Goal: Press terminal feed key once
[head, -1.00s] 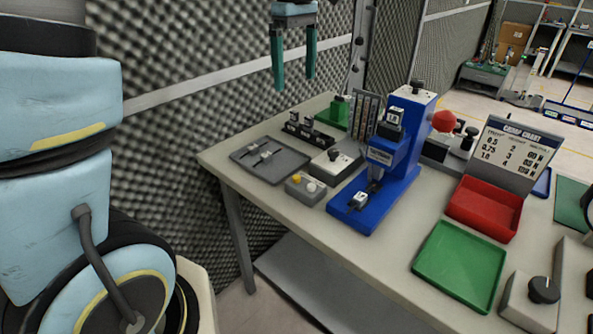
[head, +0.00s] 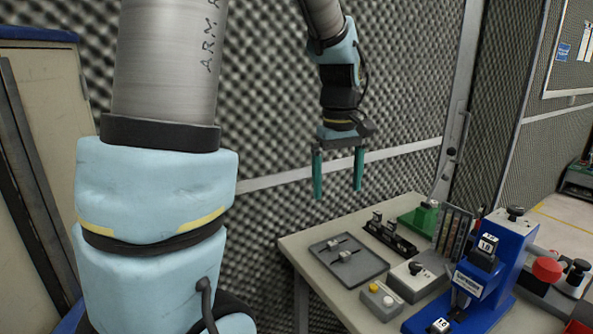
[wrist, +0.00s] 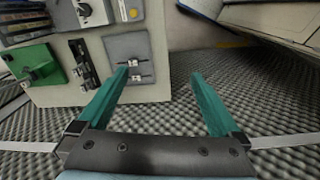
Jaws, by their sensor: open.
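A small grey button box (head: 380,300) with a yellow button and pale buttons sits near the table's front edge, left of the blue press (head: 489,262). A pale box with a black knob (head: 416,281) stands behind it. No readable label shows which key is the terminal feed key. In the wrist view, the button box (wrist: 130,11) is cut by the top edge. My gripper (head: 338,192) is open and empty, pointing down above and behind the table's left end, apart from everything. Its teal fingers also show in the wrist view (wrist: 158,76).
A dark grey tray (head: 360,273) with two small metal parts lies at the table's left. Behind it are a black rail (head: 390,239) with small blocks, a green block (head: 418,221) and a strip rack (head: 453,229). A foam wall (head: 270,130) stands close behind my arm.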

